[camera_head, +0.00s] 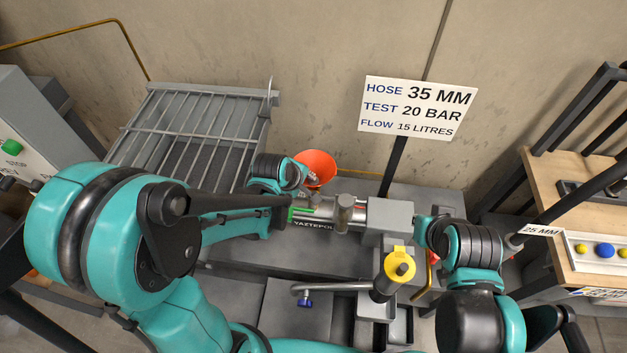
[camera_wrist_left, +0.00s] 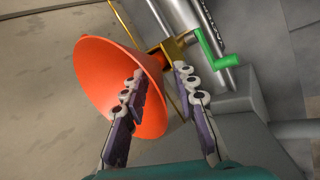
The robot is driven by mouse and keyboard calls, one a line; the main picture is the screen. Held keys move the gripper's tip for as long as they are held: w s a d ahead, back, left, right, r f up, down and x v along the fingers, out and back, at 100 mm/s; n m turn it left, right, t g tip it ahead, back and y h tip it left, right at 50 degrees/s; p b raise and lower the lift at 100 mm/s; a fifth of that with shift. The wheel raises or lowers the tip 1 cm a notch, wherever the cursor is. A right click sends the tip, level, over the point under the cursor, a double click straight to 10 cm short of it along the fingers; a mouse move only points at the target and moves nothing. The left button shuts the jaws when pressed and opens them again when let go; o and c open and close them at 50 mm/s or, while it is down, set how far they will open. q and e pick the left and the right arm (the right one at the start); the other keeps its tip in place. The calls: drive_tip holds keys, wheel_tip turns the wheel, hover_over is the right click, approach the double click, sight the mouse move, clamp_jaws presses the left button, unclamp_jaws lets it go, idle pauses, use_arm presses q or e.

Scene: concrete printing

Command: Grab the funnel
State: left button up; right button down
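The orange funnel (camera_head: 316,166) is at the back of the grey bench in the head view, with its wide mouth tilted up. It fills the left middle of the left wrist view (camera_wrist_left: 95,85). My left gripper (camera_wrist_left: 158,82) is open at the funnel. One finger lies over the funnel's inner side and the other is outside it, so its wall runs between them. A gap shows between the fingers; I cannot tell whether they touch the wall. My right gripper (camera_head: 422,230) is by the grey block at the pipe's right end. Its fingers are not clear.
A metal pipe (camera_head: 325,213) with a green handle (camera_wrist_left: 215,58) lies close to the funnel. A sign (camera_head: 417,107) on a black post stands behind. A yellow-topped post (camera_head: 399,265) stands in front. A grey rack (camera_head: 192,130) is at the left.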

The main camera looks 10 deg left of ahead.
use_arm(q)
drive_tip(key=shift+x, duration=0.9)
drive_tip(key=shift+r, duration=0.15)
clamp_jaws()
